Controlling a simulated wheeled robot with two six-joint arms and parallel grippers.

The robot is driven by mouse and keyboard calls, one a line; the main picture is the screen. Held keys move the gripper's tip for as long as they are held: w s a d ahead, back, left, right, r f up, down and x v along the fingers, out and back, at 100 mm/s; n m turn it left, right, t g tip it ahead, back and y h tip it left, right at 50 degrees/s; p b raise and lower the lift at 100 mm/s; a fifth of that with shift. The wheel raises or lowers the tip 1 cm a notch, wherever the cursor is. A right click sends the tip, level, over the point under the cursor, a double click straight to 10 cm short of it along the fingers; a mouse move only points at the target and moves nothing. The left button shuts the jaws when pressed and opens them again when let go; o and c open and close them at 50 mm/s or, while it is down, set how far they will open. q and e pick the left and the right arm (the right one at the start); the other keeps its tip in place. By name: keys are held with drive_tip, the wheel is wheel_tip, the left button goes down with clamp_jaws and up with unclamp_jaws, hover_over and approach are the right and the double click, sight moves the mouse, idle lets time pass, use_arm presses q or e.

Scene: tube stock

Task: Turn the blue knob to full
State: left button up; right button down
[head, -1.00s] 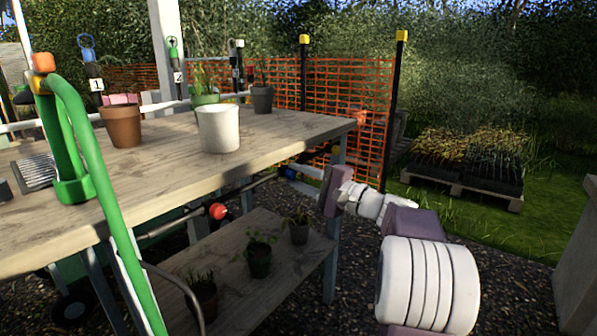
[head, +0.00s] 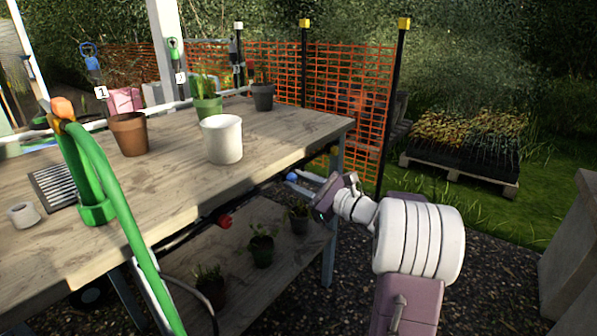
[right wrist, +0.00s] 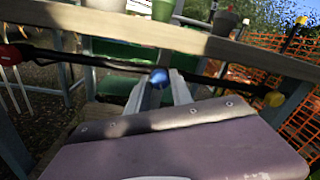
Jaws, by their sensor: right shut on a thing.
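The blue knob (head: 292,177) is on the dark pipe under the front edge of the potting table. It also shows in the right wrist view (right wrist: 158,78), between the tips of my pale fingers. My right gripper (head: 309,181) reaches in from the right below the table edge, shut on the blue knob. The fingers (right wrist: 160,92) partly hide the knob. Any mark showing how far it is turned is too small to read. My left gripper is not in view.
A red knob (head: 224,221) and a yellow knob (right wrist: 274,99) are on the same pipe. The wooden tabletop (head: 270,140) is above, with a white pot (head: 222,139) and a terracotta pot (head: 129,134). A lower shelf (head: 245,285) holds small plants. A green hose (head: 118,215) stands at left.

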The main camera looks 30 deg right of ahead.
drive_tip(key=shift+m+p, duration=1.6)
drive_tip(key=shift+p, duration=0.05)
drive_tip(key=c, duration=1.1)
unclamp_jaws()
drive_tip(key=shift+c, duration=0.2)
drive_tip(key=p+v, duration=0.3)
drive_tip(key=v, duration=0.6)
